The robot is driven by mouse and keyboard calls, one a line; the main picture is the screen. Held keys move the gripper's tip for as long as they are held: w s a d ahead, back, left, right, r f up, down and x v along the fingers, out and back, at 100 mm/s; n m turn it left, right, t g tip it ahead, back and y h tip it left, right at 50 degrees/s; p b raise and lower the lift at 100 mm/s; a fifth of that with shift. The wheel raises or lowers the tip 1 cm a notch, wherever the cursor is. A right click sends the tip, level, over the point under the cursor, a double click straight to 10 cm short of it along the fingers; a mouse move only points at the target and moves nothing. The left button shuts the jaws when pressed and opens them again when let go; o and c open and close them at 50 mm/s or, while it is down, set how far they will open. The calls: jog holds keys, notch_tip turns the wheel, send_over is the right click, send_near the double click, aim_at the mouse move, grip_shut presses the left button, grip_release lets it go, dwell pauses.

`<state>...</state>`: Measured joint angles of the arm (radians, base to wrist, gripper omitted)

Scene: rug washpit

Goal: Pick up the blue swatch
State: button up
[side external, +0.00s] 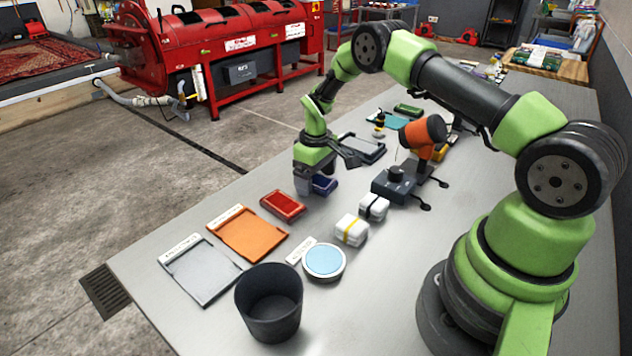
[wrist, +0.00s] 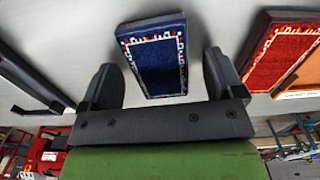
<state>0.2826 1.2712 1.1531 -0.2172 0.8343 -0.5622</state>
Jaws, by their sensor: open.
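The blue swatch (wrist: 155,57) is a small dark blue rug piece with a patterned white and red border. In the wrist view it lies between the two open fingers of my gripper (wrist: 162,80), with gaps on both sides. In the side view the blue swatch (side external: 324,184) is partly hidden by my gripper (side external: 312,184), which is low over the table at it. I cannot tell how far the fingertips reach down beside it. Nothing is held.
A red swatch (side external: 283,205) lies close by; it also shows in the wrist view (wrist: 278,50). An orange tray (side external: 248,234), a grey tray (side external: 200,271) and a dark tray (side external: 362,150) are on the table. White bundles (side external: 351,230) and a dark bin (side external: 269,303) stand nearer the front.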

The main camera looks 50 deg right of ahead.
jog(key=c, duration=1)
jog(key=shift+r, duration=0.1)
